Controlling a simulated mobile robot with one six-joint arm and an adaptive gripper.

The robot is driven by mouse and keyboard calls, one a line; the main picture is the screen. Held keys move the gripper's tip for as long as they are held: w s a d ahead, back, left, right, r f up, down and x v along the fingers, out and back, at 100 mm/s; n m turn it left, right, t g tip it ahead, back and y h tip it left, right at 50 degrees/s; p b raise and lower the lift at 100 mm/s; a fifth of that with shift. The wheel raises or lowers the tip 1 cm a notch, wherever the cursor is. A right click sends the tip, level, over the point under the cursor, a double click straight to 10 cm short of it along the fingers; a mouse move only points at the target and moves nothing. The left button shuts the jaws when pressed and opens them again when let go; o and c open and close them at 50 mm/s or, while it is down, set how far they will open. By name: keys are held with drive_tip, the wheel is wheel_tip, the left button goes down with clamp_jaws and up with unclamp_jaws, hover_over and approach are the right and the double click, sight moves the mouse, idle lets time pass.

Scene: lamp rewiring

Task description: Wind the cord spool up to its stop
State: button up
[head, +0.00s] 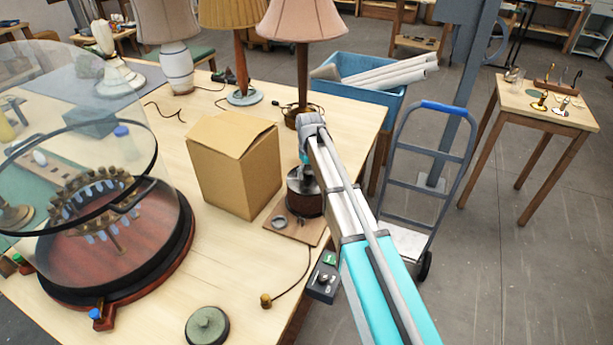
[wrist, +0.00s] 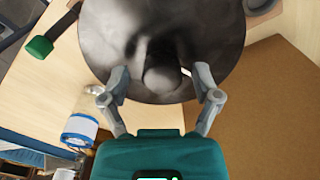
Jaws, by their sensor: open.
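The cord spool (head: 304,197) is a dark drum standing on a small wooden board (head: 283,228) near the table's right edge. In the wrist view its dark, round metal top (wrist: 215,35) fills the upper middle, with a rounded knob (wrist: 163,82) standing up from it. My gripper (head: 305,162) points down over the spool, and my arm hides part of the spool in the head view. In the wrist view the two fingers of my gripper (wrist: 161,78) are apart, one on each side of the knob, with visible gaps. The cord on the spool cannot be made out.
A cardboard box (head: 235,165) stands close left of the spool. A metal ring (head: 279,222) lies on the board. A glass-domed stand (head: 110,250) fills the table's left. Lamps (head: 302,25) stand behind. A green round weight (head: 207,326) and a thin cord lie in front.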

drive_tip(key=shift+f, duration=0.1)
idle(0.3)
clamp_jaws()
drive_tip(key=shift+a, duration=0.15)
drive_tip(key=shift+d, duration=0.25)
